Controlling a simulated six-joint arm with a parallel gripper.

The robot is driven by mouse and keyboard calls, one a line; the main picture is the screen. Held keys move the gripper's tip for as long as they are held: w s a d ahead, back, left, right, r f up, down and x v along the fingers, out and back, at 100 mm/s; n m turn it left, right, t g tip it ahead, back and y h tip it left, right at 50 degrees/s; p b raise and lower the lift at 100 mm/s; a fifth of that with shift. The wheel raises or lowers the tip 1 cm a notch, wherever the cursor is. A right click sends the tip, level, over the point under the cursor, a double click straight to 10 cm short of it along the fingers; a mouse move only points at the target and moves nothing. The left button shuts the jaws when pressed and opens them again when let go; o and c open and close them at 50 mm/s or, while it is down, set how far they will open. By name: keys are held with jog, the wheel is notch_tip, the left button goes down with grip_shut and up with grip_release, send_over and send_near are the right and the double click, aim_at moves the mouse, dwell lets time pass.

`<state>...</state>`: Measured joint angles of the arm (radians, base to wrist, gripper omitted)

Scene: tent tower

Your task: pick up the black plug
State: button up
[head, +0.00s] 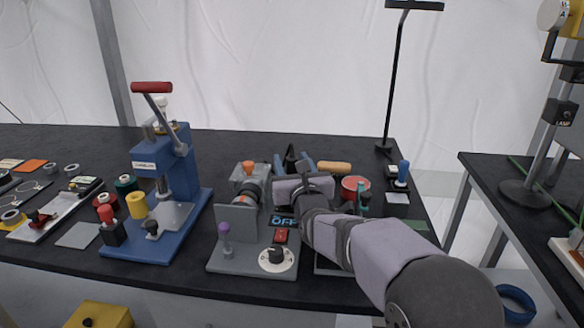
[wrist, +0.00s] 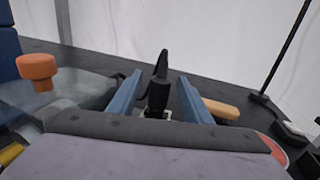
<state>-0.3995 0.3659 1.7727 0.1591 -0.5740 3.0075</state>
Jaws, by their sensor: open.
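The black plug (wrist: 157,92) stands upright in the wrist view, with a pointed top and a loop or handle at its left side. My gripper (wrist: 158,88) is open, with one blue finger on each side of the plug and a gap showing between each finger and it. The plug's lower end is partly hidden by the grey edge of my wrist. In the head view the black plug (head: 290,158) shows just beyond my gripper (head: 292,168), whose fingers are mostly hidden there by my arm.
An orange-topped grey machine (head: 248,184) stands left of my gripper. A wooden-handled tool (head: 333,167) and a red round tin (head: 354,186) lie to the right. A blue press (head: 165,190) with a red handle stands farther left. A lamp pole (head: 396,80) rises at the back right.

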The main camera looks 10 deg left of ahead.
jog(key=shift+c, duration=0.7)
jog(key=c, duration=1)
jog(key=shift+r, duration=0.15)
notch_tip(320, 180, up, 10)
jog(key=shift+f+p, duration=0.2)
jog(key=shift+p, duration=0.15)
